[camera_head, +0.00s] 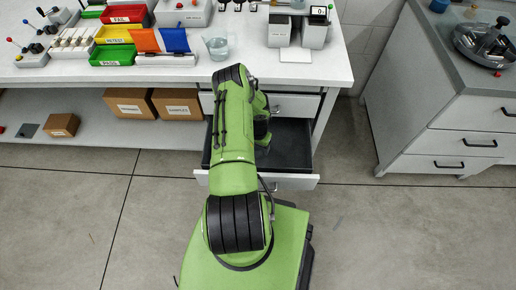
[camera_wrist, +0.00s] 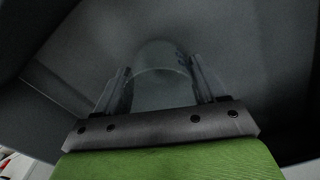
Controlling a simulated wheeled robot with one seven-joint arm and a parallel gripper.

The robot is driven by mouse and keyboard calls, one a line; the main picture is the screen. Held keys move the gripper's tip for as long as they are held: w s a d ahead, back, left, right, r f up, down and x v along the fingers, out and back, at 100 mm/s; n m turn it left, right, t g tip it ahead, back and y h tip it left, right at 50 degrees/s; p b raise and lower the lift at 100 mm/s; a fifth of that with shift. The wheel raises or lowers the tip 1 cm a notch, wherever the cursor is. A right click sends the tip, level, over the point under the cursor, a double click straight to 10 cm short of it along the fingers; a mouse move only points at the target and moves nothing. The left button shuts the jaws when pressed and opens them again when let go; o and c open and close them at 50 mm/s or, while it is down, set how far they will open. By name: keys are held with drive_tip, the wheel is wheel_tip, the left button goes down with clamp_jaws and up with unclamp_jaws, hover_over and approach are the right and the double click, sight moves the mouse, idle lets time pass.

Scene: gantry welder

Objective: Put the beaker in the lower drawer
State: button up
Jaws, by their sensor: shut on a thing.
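The lower drawer (camera_head: 290,182) is pulled out under the bench, with a dark, mostly bare interior that also shows in the wrist view (camera_wrist: 240,50). My arm reaches down into it. In the wrist view my gripper (camera_wrist: 158,80) is shut on a clear glass beaker (camera_wrist: 160,58) between its two fingers. The beaker is faint against the dark drawer floor, and I cannot tell whether it touches the floor. In the head view my arm hides the held beaker.
Another clear glass vessel (camera_head: 217,43) stands on the white bench (camera_head: 300,70) beside coloured bins (camera_head: 113,54). The upper drawer (camera_head: 295,105) is shut above the open one. Cardboard boxes (camera_head: 178,104) sit on the shelf at left. A grey cabinet (camera_head: 440,150) stands at right.

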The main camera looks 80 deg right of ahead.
drive_tip(key=shift+f, duration=0.6)
drive_tip(key=o, duration=1.1)
wheel_tip(320, 180, up, 12)
drive_tip(key=p, duration=0.2)
drive_tip(key=shift+r+p, duration=0.2)
drive_tip(key=shift+p, duration=0.2)
